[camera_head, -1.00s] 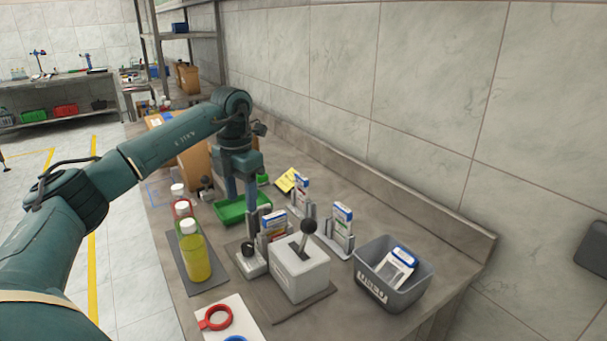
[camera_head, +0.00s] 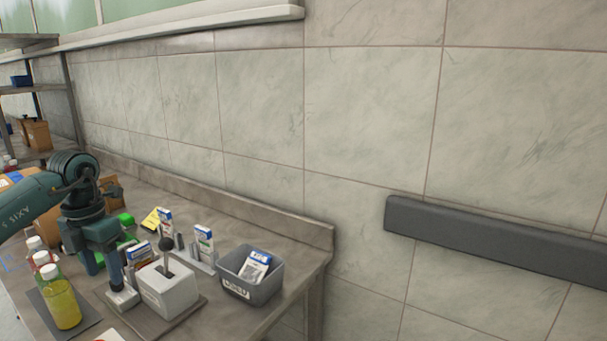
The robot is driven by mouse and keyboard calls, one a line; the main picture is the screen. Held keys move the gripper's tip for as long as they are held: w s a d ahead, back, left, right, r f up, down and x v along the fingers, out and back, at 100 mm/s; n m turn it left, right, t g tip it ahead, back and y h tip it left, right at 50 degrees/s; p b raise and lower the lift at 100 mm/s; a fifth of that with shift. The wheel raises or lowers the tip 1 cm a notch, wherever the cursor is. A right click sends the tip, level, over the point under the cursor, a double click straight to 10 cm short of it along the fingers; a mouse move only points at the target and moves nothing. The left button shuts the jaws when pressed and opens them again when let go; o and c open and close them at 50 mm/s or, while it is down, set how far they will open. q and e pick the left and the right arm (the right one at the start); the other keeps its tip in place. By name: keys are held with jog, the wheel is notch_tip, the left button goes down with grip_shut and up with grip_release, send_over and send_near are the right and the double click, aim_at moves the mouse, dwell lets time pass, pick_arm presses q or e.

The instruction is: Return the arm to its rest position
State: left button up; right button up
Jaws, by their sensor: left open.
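My left arm comes in from the left edge, over the workbench (camera_head: 215,321). My left gripper (camera_head: 104,270) points down, open, with its fingers beside the grey-white lever box (camera_head: 168,290) with a black-knobbed lever. I see nothing between the fingers. Part of a green tray shows behind the gripper. My right arm and right gripper are not in view.
Bottles with white caps, including a yellow one (camera_head: 61,303), stand at the left. Small boxes in holders (camera_head: 203,246) stand behind the lever box. A grey bin (camera_head: 250,285) holds a white-blue pack. A dark rail (camera_head: 490,250) runs along the wall at right.

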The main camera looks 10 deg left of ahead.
pick_arm(q)
jog(key=d+f+m+h, duration=0.1)
jog(key=d+f+h, duration=0.25)
jog(key=d, duration=0.55)
jog(key=d+f+m+h, duration=0.1)
jog(key=d+f+h, duration=0.3)
jog(key=d, duration=0.5)
jog(key=s+d+n+t+h+p, duration=0.1)
jog(key=s+d+n+t+h, duration=0.3)
jog(key=d, duration=0.6)
jog(key=s+d+n+t+h+p, duration=0.1)
jog(key=s+d+n+t+h, duration=0.1)
jog(key=d+n+h, duration=0.65)
jog(key=s+a+f+n+t+y, duration=0.2)
jog(key=s+a+f+n+y, duration=0.2)
jog(key=s+f+n+y, duration=0.3)
jog(key=s+a+f+n+t+y, duration=0.2)
jog(key=s+a+f+n+y, duration=0.2)
jog(key=n, duration=1.4)
jog(key=s+f+y+p, duration=0.1)
jog(key=s+f+y, duration=0.2)
jog(key=f+y, duration=0.2)
notch_tip(320, 180, down, 3)
jog(key=shift+s+a+r+t+y, duration=0.15)
jog(key=shift+s+a+t+y, duration=0.1)
jog(key=shift+t+y, duration=0.05)
